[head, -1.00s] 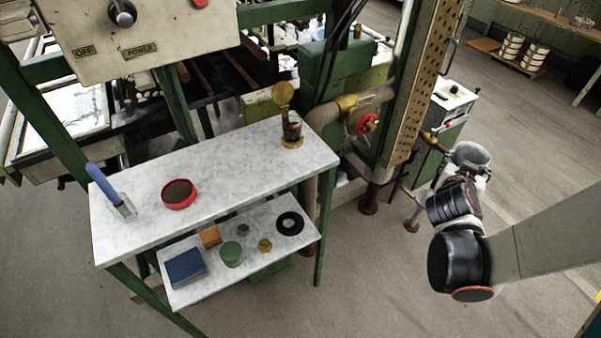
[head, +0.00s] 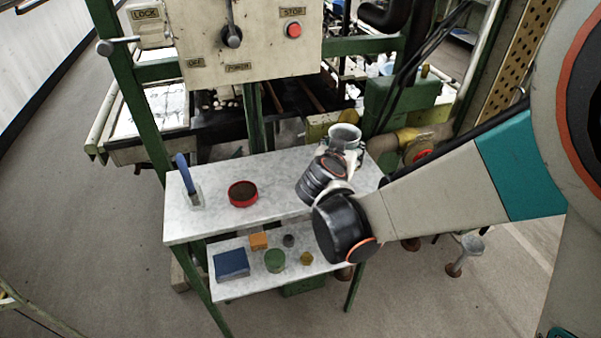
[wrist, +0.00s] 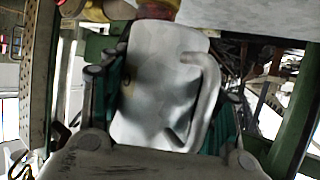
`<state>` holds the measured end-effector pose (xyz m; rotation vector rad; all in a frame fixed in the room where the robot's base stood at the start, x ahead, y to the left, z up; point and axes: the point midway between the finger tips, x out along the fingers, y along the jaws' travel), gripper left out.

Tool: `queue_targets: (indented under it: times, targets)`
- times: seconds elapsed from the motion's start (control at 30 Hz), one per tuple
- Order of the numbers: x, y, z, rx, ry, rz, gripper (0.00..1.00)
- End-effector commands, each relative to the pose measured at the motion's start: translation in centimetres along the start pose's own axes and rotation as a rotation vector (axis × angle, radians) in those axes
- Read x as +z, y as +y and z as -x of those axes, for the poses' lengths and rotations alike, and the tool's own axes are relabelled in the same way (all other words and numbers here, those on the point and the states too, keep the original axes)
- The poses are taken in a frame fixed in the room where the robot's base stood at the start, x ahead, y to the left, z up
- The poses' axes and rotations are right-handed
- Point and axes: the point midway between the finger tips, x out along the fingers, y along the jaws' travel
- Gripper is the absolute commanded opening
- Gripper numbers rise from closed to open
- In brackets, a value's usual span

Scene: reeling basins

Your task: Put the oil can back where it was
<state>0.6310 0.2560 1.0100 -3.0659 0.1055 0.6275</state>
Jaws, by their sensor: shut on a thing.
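The oil can (wrist: 158,85) is a pale grey metal can with a looped handle on its right side in the wrist view. My gripper (wrist: 170,78) is shut on it, with a finger along each side. In the head view my wrist is above the right part of the marble-topped table (head: 225,220), and the can cannot be made out clearly there. In the wrist view a pale tabletop edge (wrist: 250,14) and a yellow and red object (wrist: 155,9) show beyond the can. Whether the can touches anything there cannot be told.
On the tabletop stand a blue-handled tool (head: 183,170) and a red round tin (head: 242,194). The lower shelf holds a blue box (head: 231,265), an orange block (head: 258,241) and a green tin (head: 275,261). A control panel (head: 270,45) rises behind.

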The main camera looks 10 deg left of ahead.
Motion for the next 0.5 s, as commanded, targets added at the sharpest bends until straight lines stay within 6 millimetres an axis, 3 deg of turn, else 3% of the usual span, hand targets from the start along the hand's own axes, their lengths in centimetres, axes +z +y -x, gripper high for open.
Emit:
queue_targets:
  times: [0.03,0.2,0.3,0.5]
  targets:
    - [-0.5,-2.2,0.9,-0.02,0.001,0.008,0.24]
    - [-1.7,-7.5,3.2,-0.061,0.006,0.024,0.24]
    - [-2.1,-9.4,4.3,-0.076,0.009,0.03,0.24]
    - [-1.9,-10.9,4.9,-0.087,0.011,0.033,0.24]
